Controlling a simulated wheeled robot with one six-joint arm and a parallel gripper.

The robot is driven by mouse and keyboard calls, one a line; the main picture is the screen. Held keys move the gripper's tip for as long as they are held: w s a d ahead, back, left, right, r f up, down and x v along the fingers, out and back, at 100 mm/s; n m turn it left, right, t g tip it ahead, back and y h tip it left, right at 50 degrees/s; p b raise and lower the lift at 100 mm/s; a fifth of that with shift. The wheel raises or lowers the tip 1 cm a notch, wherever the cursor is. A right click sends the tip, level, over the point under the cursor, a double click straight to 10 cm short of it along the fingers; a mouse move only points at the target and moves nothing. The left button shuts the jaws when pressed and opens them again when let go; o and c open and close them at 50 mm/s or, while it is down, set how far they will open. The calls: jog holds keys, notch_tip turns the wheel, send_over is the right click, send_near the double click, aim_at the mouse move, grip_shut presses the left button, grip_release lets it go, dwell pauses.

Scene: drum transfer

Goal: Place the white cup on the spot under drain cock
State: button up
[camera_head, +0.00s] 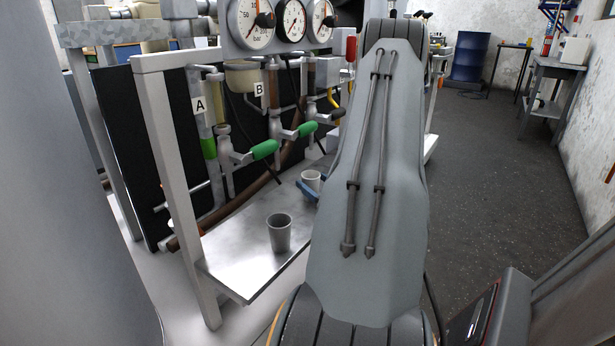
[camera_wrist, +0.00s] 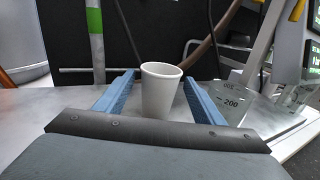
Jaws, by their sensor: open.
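A white cup (camera_wrist: 160,92) stands upright between the two blue fingers of my gripper (camera_wrist: 158,78) in the wrist view. The fingers are open, with a visible gap beside the cup's right side. In the head view a pale cup (camera_head: 312,177) stands by the blue fingers (camera_head: 307,190), partly hidden by my arm. Green-handled cocks (camera_head: 264,150) (camera_head: 307,129) hang on the pipes above the shelf. No marked spot under them can be made out.
A clear measuring vessel marked 200 (camera_wrist: 232,104) is close to the right finger. The frame post (camera_head: 170,185) stands at the shelf's left end. Pipes labelled A (camera_head: 199,106) and B (camera_head: 259,89) and a brown hose rise behind. The shelf's front left is bare.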

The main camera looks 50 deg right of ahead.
aim_at(315, 184)
jog(key=v, duration=0.6)
jog(key=shift+p, duration=0.4)
